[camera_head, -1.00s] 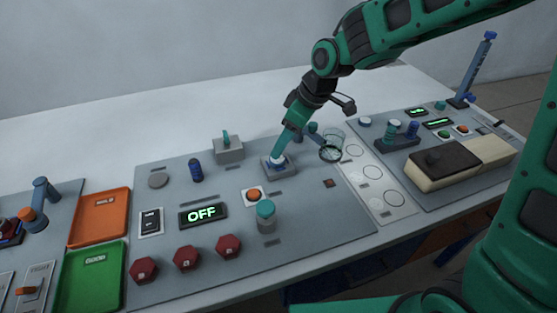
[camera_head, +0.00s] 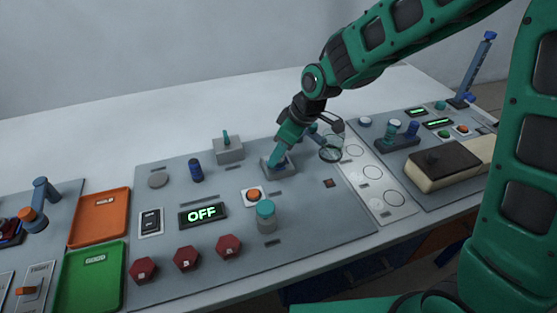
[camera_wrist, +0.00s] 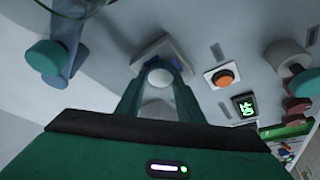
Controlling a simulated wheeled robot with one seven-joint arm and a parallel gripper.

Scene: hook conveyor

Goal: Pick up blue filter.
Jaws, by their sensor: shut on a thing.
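My gripper (camera_head: 275,164) is down at a grey square holder (camera_head: 287,172) in the middle of the panel. In the wrist view, its two green fingers close on a part with a round white top and bits of blue beside it, which looks like the blue filter (camera_wrist: 160,77). The grey holder (camera_wrist: 168,46) is right behind the part. In the head view, the gripper hides the part. I cannot tell whether it is seated or lifted.
A grey switch box (camera_head: 228,149) and a dark blue cylinder (camera_head: 196,170) are to the left.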

